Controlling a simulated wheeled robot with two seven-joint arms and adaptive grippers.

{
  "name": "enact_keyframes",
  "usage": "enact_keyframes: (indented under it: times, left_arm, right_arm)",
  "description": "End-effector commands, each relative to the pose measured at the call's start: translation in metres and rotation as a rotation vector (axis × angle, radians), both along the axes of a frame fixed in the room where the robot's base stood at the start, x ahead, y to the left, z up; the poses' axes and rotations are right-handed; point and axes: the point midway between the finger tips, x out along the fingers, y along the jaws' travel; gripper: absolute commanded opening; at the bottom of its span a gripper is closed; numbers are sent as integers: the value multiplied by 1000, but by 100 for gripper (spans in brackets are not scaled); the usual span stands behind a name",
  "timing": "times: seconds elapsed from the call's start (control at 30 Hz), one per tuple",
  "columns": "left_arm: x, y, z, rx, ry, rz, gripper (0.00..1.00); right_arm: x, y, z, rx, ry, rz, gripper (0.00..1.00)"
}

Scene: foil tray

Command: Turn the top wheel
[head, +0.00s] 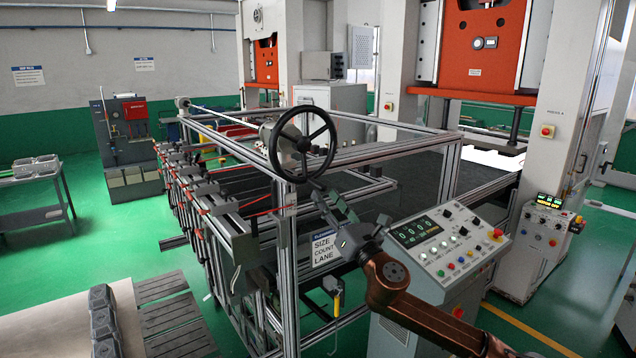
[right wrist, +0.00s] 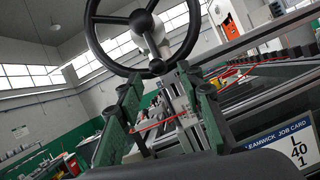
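The top wheel is a black spoked handwheel (head: 303,143) on a grey housing at the upper front corner of the metal frame. In the right wrist view the wheel (right wrist: 141,22) fills the top of the picture, ahead of and above the fingers. My right gripper (head: 328,196) is just below and right of the wheel in the head view. In the right wrist view its two green-grey fingers (right wrist: 166,95) stand wide apart, with no object held between them. The fingers look apart from the rim. My left gripper is out of view.
A control console (head: 448,245) with buttons stands right of the frame, behind my right arm. A sign (head: 325,247) hangs on the frame (head: 288,260) below the gripper. Rails with red-tipped clamps run along the left side. Green floor lies open at left.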

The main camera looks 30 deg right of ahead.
Motion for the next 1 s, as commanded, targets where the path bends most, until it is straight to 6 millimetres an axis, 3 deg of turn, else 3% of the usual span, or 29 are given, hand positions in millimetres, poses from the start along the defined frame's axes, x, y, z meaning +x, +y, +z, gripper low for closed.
enact_keyframes:
  times: [0.2,0.4,0.73,1.0]
  left_arm:
    - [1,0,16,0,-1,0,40]
    - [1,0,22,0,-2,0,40]
    - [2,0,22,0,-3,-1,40]
    - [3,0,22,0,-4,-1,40]
  right_arm:
    - [32,1,17,4,-2,2,34]
    - [50,0,22,3,-1,1,34]
    - [53,0,21,3,1,1,34]
    - [53,0,21,3,1,0,15]
